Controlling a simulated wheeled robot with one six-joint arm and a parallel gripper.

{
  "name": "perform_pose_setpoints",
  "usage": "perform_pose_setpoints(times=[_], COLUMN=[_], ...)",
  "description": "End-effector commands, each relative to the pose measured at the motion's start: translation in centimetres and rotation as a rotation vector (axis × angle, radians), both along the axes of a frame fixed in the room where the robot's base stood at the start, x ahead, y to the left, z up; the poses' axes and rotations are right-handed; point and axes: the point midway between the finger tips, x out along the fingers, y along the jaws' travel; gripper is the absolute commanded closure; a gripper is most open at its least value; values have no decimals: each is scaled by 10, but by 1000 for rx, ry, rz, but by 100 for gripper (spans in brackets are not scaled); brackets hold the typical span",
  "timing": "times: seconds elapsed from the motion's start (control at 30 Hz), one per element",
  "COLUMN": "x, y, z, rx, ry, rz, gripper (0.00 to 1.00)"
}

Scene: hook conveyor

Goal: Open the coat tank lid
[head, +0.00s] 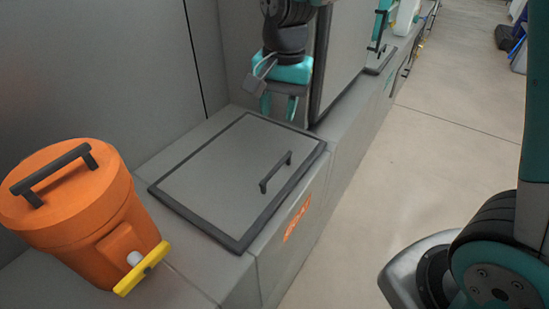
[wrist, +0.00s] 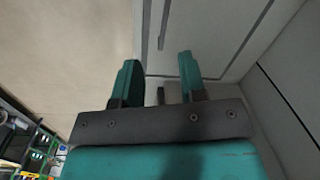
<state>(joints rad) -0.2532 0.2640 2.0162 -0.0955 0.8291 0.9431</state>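The coat tank lid (head: 215,175) is a flat grey panel in a dark frame on top of the grey counter. It lies flat and shut. Its dark bar handle (head: 276,172) is near the lid's right edge and also shows at the top of the wrist view (wrist: 163,24). My gripper (head: 279,107) points down above the far end of the lid, apart from the handle. Its two teal fingers are spread with nothing held between them, as the wrist view also shows (wrist: 159,75).
An orange cooler (head: 85,205) with a dark handle and yellow tap stands left of the lid. A tall grey panel (head: 345,45) rises just behind my gripper. A grey wall (head: 90,70) is at left. Clear floor (head: 430,150) lies right of the counter.

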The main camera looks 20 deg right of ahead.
Motion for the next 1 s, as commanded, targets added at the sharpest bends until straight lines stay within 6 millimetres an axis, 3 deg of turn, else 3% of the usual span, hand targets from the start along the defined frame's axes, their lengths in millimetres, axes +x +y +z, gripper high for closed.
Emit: perform_pose_setpoints(times=[0.1, 0.23, 0.47, 0.8, 1.0], x=[30, 43, 43, 42, 42], y=[-7, -11, -14, -14, -14], z=[-13, -22, -56, -134, -171], rx=[-46, -67, -71, -70, -69], ry=[19, 26, 30, 30, 28], rz=[-208, -313, -327, -325, -325], gripper=[62, 62, 62, 62, 62])
